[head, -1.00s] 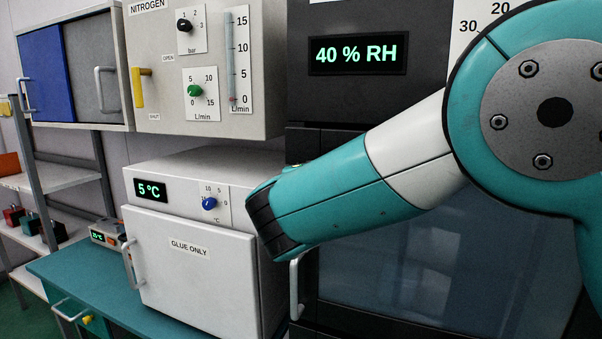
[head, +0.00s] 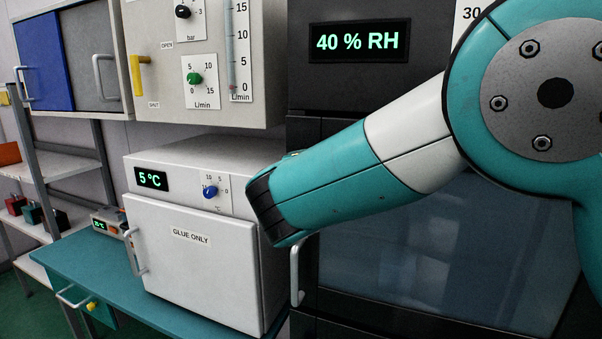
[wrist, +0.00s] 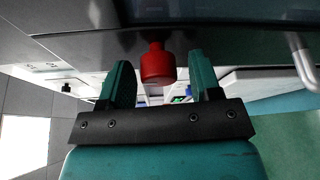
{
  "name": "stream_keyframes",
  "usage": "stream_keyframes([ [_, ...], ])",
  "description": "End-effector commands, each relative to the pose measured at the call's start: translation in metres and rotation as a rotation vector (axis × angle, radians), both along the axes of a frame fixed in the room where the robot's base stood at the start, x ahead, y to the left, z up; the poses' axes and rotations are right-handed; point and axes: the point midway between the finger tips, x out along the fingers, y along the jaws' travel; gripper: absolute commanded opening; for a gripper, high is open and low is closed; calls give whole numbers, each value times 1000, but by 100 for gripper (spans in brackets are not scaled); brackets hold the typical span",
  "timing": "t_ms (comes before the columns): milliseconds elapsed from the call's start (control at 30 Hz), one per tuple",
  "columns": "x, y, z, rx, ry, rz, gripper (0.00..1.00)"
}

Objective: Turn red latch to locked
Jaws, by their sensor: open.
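The red latch (wrist: 157,66) shows in the wrist view as a short red knob with a narrower stub, against a dark panel edge. My gripper (wrist: 159,58) is open, with one green finger on each side of the knob. A gap shows between the knob and each finger, and I cannot tell how far the knob is in depth. In the head view neither the red latch nor my gripper fingers can be seen; my arm covers part of the dark cabinet (head: 420,270).
A nitrogen panel (head: 150,45) with a yellow lever hangs above.

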Motion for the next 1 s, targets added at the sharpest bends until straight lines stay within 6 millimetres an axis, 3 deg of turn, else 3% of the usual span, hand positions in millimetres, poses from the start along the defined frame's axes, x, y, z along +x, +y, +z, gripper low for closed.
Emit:
stream_keyframes([
  [167,-14,1,-2,1,0,3,58],
  [267,-34,0,-3,2,-2,5,58],
  [700,-142,-4,7,4,-1,6,58],
  [1000,-172,-6,13,1,0,1,58],
])
